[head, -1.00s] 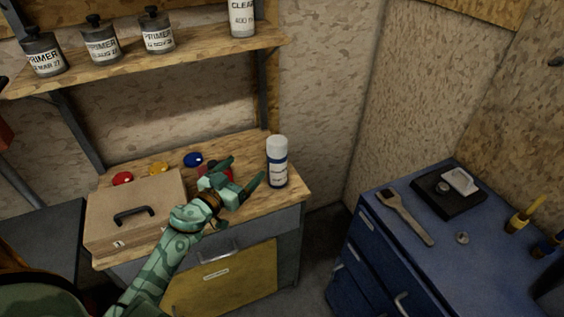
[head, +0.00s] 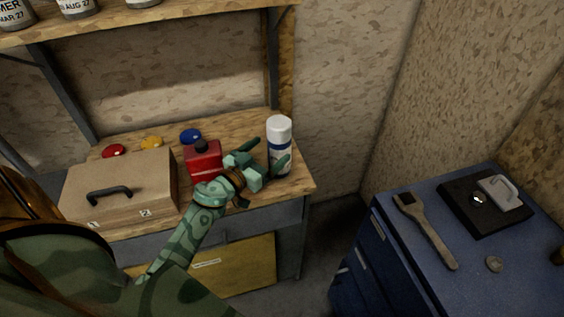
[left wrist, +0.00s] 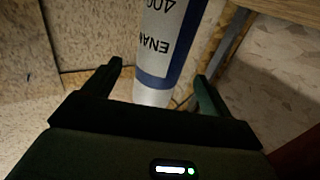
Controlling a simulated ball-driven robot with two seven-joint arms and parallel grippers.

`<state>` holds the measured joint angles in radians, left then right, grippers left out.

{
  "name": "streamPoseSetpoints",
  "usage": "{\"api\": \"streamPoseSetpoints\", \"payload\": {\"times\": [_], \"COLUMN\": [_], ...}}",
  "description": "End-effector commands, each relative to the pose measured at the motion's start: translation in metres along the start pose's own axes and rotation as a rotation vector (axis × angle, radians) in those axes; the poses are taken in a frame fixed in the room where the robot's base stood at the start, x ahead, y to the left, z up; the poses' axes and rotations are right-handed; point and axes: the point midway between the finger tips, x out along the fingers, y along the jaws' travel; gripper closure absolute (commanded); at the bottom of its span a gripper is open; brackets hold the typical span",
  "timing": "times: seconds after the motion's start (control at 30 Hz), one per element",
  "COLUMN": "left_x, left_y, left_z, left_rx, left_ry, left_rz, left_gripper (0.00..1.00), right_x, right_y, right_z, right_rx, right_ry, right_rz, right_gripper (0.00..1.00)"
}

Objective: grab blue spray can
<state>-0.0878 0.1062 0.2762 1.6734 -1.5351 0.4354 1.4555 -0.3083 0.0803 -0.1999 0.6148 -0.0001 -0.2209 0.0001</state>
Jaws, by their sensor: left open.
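The spray can (head: 279,139) is white with a blue band and a white cap. It stands upright near the right end of the wooden workbench (head: 297,187). My left gripper (head: 271,159) is open right at the can, its fingers on either side of it in the head view. My right gripper is not in view.
A red container (head: 203,157) stands close left of my left gripper. A tan case (head: 120,185) sits on the bench's left, with red, yellow and blue lids (head: 190,136) behind. A shelf (head: 150,22) hangs above. A blue cabinet (head: 400,270) stands at right.

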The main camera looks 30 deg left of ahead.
Motion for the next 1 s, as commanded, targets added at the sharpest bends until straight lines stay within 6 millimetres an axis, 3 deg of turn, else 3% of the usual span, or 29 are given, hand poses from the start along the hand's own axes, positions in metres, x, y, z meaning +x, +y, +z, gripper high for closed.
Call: {"api": "streamPoseSetpoints", "payload": {"times": [0.07,0.2,0.5,0.8,1.0], "left_x": [0.016,0.024,0.066,0.072,0.072], "left_y": [0.000,0.000,0.000,0.000,0.000], "left_z": [-0.007,-0.009,-0.008,-0.010,-0.009], "left_rx": [0.004,0.003,0.003,0.004,0.003], "left_ry": [0.010,0.009,0.008,0.008,0.008], "left_rz": [0.003,0.003,0.002,0.002,0.002], "left_gripper": [0.16,0.16,0.16,0.16,0.71], "right_x": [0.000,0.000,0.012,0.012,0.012], "right_y": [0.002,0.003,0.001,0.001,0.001], "right_z": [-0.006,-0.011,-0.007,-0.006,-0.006], "right_rx": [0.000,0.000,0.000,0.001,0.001], "right_ry": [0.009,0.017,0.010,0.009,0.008], "right_rz": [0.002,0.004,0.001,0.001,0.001], "right_gripper": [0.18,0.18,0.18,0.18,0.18]}}
